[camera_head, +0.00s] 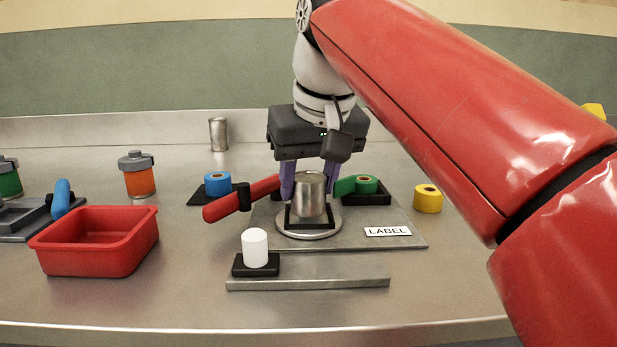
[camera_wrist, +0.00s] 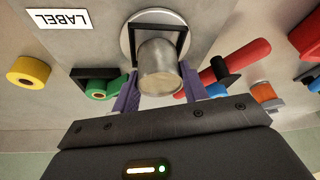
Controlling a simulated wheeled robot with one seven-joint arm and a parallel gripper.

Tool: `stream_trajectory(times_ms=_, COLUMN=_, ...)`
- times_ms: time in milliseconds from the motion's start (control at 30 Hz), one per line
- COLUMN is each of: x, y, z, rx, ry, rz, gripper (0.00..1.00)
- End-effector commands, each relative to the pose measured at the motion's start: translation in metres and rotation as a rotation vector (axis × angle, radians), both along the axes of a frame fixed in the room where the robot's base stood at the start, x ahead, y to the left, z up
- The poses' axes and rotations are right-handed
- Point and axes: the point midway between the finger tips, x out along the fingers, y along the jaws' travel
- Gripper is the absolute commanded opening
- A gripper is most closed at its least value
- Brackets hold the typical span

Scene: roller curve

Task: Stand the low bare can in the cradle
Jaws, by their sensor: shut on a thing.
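A low bare metal can (camera_head: 311,194) stands upright at the black square cradle (camera_head: 322,223) on a round metal disc (camera_head: 309,235). In the wrist view the can (camera_wrist: 158,66) lies between the purple fingers, with the black cradle frame (camera_wrist: 157,27) around its far side. My gripper (camera_head: 310,184) is shut on the can, coming from behind it. I cannot tell whether the can's bottom touches the cradle floor. A second, taller-looking bare can (camera_head: 218,134) stands at the back of the table.
A red lever (camera_head: 227,205) lies left of the cradle and a green roll (camera_head: 365,184) right of it. A white cylinder (camera_head: 255,246) on a black block stands in front. A red bin (camera_head: 95,241) is at the left. A yellow roll (camera_head: 428,199) is at the right.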

Motion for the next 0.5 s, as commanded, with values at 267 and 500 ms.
stream_trajectory(times_ms=267, x=0.0, y=-0.0001, z=-0.0001, rx=0.0, ry=-0.001, rz=0.0, gripper=0.18)
stream_trajectory(times_ms=500, x=0.0, y=-0.0005, z=-0.0049, rx=0.001, ry=-0.001, rz=-0.001, gripper=0.18)
